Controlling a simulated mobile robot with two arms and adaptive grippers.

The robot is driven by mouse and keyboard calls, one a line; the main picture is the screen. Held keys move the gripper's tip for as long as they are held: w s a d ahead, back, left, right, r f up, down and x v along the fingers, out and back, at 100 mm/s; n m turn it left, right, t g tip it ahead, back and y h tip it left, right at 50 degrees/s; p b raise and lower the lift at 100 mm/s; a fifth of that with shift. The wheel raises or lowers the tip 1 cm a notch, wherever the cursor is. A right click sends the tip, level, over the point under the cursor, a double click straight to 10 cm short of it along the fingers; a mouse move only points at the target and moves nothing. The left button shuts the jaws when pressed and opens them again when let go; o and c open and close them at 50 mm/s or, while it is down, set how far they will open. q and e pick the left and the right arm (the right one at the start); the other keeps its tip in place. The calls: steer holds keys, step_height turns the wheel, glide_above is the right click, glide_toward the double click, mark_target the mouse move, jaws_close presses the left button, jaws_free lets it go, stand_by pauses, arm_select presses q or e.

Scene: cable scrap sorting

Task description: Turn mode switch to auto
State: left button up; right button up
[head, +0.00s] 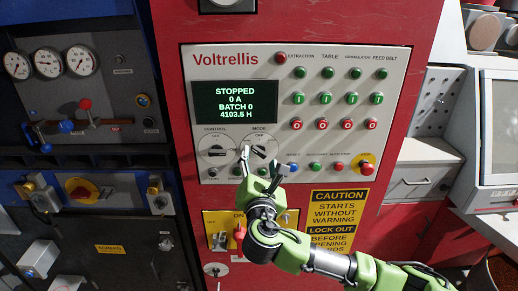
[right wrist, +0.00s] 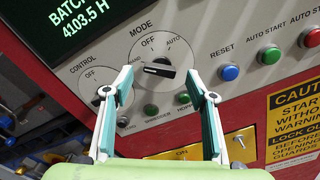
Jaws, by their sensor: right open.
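The mode switch (head: 260,151) is a black rotary knob on a pale round dial, low on the Voltrellis panel. In the right wrist view the knob (right wrist: 160,68) lies nearly level, its white mark toward the left. The OFF label is above it and AUTO is at its upper right. My right gripper (head: 262,163) is open in front of the dial. In the wrist view its two fingers (right wrist: 160,85) stand on either side of the knob, with a gap to it; contact does not show. My left gripper is not in view.
The control switch (head: 216,151) sits left of the mode switch, partly behind a finger in the right wrist view. A blue reset button (right wrist: 229,73) and an emergency stop (head: 366,168) are to the right. The display (head: 235,101) reads STOPPED. A yellow plate (head: 221,219) is below.

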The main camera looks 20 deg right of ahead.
mark_target(259, 154)
steer(key=shift+p+x, duration=0.4)
steer(key=shift+x, duration=1.3)
steer(key=shift+f, duration=0.1)
steer(key=c, duration=1.1)
